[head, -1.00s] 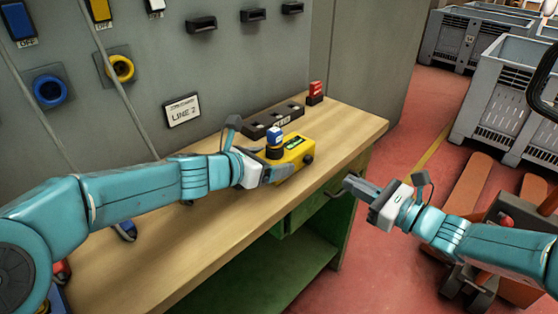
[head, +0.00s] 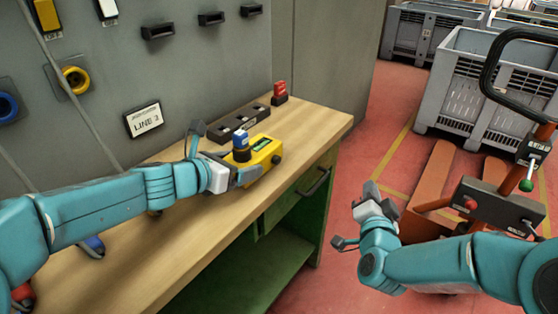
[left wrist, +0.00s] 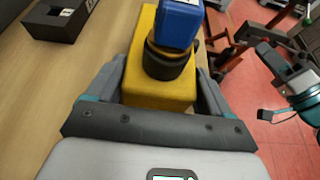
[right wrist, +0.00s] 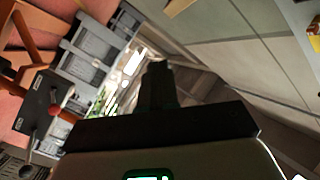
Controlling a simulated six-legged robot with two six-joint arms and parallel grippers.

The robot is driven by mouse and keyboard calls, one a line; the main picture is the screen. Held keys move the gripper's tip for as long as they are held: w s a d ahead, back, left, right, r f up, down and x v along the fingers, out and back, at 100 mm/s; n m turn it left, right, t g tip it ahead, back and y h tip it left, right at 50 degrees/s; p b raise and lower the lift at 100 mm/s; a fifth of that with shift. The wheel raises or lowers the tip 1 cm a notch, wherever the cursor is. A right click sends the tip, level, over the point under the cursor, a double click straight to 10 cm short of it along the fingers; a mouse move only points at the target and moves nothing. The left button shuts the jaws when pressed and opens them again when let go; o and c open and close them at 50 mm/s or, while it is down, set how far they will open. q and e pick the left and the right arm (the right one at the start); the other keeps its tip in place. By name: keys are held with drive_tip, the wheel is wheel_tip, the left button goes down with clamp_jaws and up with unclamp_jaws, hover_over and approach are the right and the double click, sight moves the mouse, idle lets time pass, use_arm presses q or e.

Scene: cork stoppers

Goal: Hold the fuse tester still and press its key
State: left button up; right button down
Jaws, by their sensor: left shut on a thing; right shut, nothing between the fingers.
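The yellow fuse tester (head: 262,153) lies on the wooden bench, with a blue fuse (head: 241,140) upright in a black collar on top. A dark round knob (head: 276,159) shows at its right end; I cannot tell if this is the key. My left gripper (head: 248,174) is shut on the tester. In the left wrist view its fingers lie along both sides of the yellow body (left wrist: 160,92), below the blue fuse (left wrist: 178,22). My right gripper (head: 371,191) is shut and empty, pointing up, off the bench to the right. The right wrist view shows its closed fingers (right wrist: 157,85), without the tester.
The grey cabinet wall rises behind. An orange pallet truck (head: 425,190) and grey crates (head: 480,85) stand to the right, across open red floor.

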sight(286, 177)
drive_tip(key=s+a+r+n+t+y, duration=0.2)
drive_tip(key=s+a+r+n+y, duration=0.1)
drive_tip(key=a, duration=0.7)
drive_tip(key=shift+a+r+n+y, duration=0.4)
drive_tip(key=shift+r+n+y, duration=0.35)
drive_tip(key=shift+y, duration=0.45)
drive_tip(key=shift+a, duration=0.1)
drive_tip(key=shift+w+a, duration=0.85)
drive_tip(key=shift+a, duration=0.3)
drive_tip(key=shift+w+a, duration=0.9)
drive_tip(key=shift+a, duration=0.3)
drive_tip(key=shift+w+a, duration=0.85)
drive_tip(key=shift+a, duration=0.3)
drive_tip(key=shift+w+a, duration=0.25)
drive_tip(key=shift+a, duration=0.05)
drive_tip(key=shift+w+a, duration=0.3)
drive_tip(key=shift+a, duration=0.05)
drive_tip(key=shift+s+d, duration=0.55)
drive_tip(key=shift+d, duration=0.15)
